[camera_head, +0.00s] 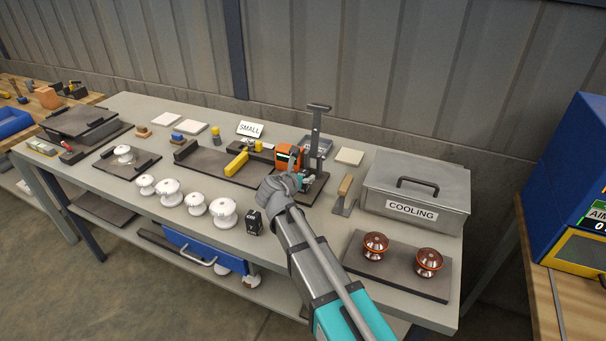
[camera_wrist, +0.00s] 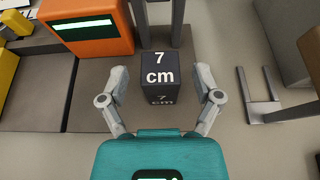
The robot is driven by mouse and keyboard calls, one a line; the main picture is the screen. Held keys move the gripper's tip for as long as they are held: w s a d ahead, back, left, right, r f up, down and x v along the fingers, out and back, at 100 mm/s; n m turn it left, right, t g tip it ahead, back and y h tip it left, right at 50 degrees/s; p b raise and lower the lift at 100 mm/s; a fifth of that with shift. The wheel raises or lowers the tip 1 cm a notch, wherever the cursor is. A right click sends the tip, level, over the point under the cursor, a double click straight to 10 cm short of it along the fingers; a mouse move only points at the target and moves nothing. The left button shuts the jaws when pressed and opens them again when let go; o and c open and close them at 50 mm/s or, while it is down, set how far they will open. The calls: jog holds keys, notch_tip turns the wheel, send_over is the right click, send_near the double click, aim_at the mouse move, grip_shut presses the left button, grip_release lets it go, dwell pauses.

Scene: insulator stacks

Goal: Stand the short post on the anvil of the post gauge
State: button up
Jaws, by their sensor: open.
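The post gauge (camera_head: 315,140) has an upright column on a dark base, with an orange display box (camera_head: 287,157) beside it, also in the wrist view (camera_wrist: 88,28). A dark block marked "7 cm" (camera_wrist: 160,75) stands upright before the column and hides what is under it. My gripper (camera_wrist: 165,92) is open, a finger on either side of the block's near part, with gaps showing. Several white ribbed posts, one at the left end (camera_head: 146,185) and a larger one at the right (camera_head: 223,213), stand along the front edge. I cannot tell which is the short post.
Another black marked block (camera_head: 255,222) stands near the front edge. Two brown insulators (camera_head: 375,245) stand on a dark mat. A white post (camera_head: 124,153) sits on a left plate.

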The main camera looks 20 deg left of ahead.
jog(key=d+p+v, duration=0.1)
jog(key=p+v, duration=0.2)
jog(key=v, duration=0.7)
jog(key=shift+s+a+r+p, duration=0.2)
jog(key=shift+s+a+p, duration=0.2)
jog(key=shift+a, duration=0.1)
jog(key=shift+w, duration=0.1)
dwell(0.6)
